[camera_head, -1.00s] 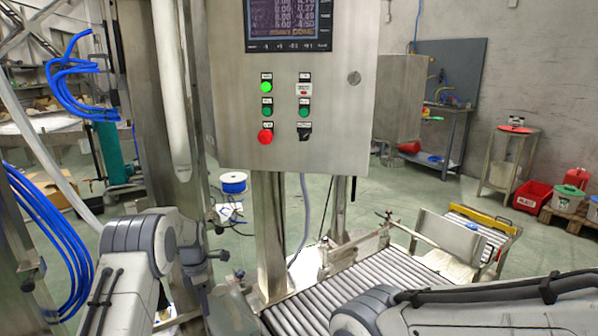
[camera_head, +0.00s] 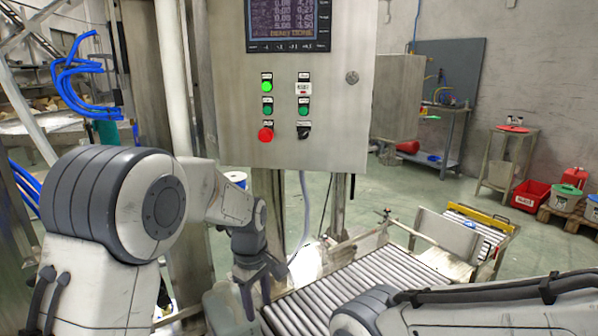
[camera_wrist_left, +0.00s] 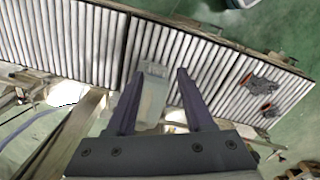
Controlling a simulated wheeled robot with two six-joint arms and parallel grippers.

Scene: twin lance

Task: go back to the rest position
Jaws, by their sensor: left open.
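My left gripper (camera_head: 260,292) hangs in front of the steel control cabinet, beside the near end of the roller conveyor (camera_head: 345,280), fingers down. It is open. In the left wrist view its two dark fingers (camera_wrist_left: 160,75) stand apart, with a pale translucent container (camera_wrist_left: 152,95) showing between them. I cannot tell from this view whether they touch it. The container also shows in the head view (camera_head: 222,312), low beside the gripper and partly hidden. My right arm crosses the lower right of the head view; its gripper is out of the picture.
The control cabinet (camera_head: 325,120) with a lit green button stands close ahead. Blue hoses (camera_head: 75,80) hang at left. A small steel table (camera_head: 507,165), red bin (camera_head: 531,195) and buckets stand at back right.

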